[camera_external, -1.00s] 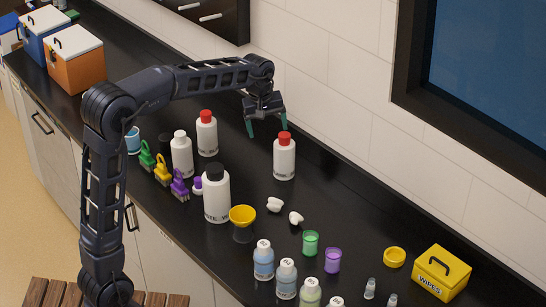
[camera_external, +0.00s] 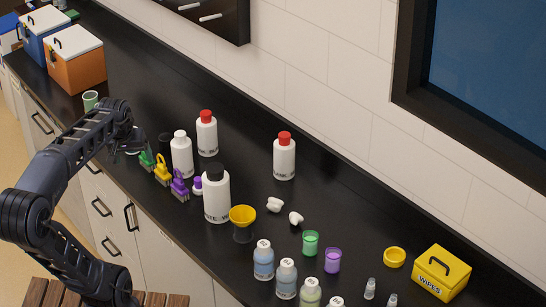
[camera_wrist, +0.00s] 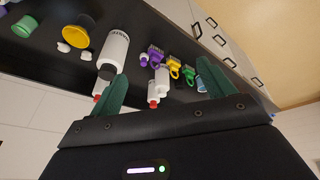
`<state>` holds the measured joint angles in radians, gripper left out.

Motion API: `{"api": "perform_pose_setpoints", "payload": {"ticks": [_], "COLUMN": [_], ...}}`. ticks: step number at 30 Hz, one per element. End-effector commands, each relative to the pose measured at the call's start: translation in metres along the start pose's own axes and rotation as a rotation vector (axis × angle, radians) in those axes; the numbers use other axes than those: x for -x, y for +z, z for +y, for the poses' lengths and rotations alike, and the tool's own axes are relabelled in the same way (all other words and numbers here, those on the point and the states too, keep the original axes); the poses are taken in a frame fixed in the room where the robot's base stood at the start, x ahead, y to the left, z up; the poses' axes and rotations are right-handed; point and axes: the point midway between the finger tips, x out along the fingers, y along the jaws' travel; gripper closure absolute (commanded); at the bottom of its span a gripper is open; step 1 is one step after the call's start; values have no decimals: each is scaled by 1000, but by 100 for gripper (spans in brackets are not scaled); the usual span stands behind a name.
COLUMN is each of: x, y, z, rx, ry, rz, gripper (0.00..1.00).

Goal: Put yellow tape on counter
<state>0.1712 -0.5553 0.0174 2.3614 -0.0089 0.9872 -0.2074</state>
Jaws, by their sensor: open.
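A yellow ring (camera_external: 394,257), which looks like the roll of yellow tape, lies flat on the black counter (camera_external: 345,205) at the right, left of the yellow wipes box. I cannot make it out in the wrist view. My gripper (camera_external: 130,140) is far from it, at the left part of the counter near the front edge; its fingertips are hard to see there. In the wrist view my gripper (camera_wrist: 165,85) has its two green fingers spread wide, with nothing held between them.
A green cup (camera_external: 90,100) stands at the left. A wipes box (camera_external: 440,272) and small bottles (camera_external: 263,260) are at the right. Bare counter lies along the wall.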

Motion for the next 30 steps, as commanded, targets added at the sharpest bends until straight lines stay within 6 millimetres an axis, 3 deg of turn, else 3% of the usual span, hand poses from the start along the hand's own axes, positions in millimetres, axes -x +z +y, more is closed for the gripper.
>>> {"api": "perform_pose_setpoints", "payload": {"ticks": [6,12,30], "x": [-5,-11,-12], "y": [55,79,82], "z": [-41,-55,-56], "rx": [-40,-64,-69], "ry": [-42,-64,-66], "rz": [45,60,61], "gripper": [19,19,19]}}
